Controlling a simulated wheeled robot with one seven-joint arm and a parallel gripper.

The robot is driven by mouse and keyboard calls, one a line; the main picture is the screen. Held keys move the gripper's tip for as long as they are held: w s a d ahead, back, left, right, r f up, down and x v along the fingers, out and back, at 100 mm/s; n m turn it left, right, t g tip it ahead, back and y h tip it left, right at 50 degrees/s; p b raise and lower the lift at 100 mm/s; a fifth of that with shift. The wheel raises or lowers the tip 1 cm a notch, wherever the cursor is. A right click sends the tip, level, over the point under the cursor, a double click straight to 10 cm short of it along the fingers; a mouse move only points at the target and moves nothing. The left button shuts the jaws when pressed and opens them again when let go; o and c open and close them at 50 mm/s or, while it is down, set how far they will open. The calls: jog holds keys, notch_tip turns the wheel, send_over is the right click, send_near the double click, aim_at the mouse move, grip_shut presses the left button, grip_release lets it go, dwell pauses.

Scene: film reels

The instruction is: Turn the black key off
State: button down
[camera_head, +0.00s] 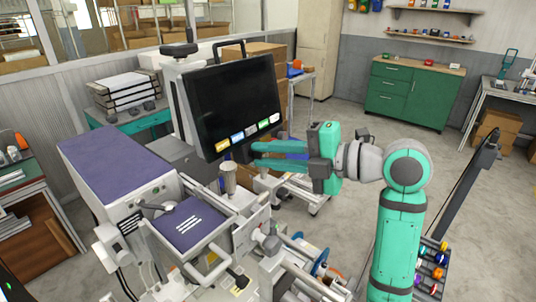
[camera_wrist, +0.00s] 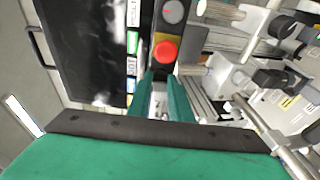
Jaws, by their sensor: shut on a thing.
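My gripper (camera_head: 254,154) reaches left to the dark control strip beside the black screen (camera_head: 232,103). In the wrist view its two green fingers (camera_wrist: 161,76) are close together at the end of this strip (camera_wrist: 186,38). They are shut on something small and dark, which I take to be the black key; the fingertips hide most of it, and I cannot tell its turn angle. A round red button (camera_wrist: 165,51) sits on the strip just beyond the fingertips, with a grey round knob (camera_wrist: 173,12) farther along.
A grey machine with a purple top (camera_head: 115,165) stands at left. Metal rails and rollers (camera_wrist: 265,80) lie right of the fingers in the wrist view. A green cabinet (camera_head: 415,92) stands at the back. Floor (camera_head: 350,115) is clear before it.

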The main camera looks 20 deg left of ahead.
jog(key=c, duration=1.9)
grip_release()
jog(key=shift+o, duration=0.2)
jog(key=shift+d, duration=0.1)
jog(key=v, duration=1)
jog(key=shift+d, duration=0.3)
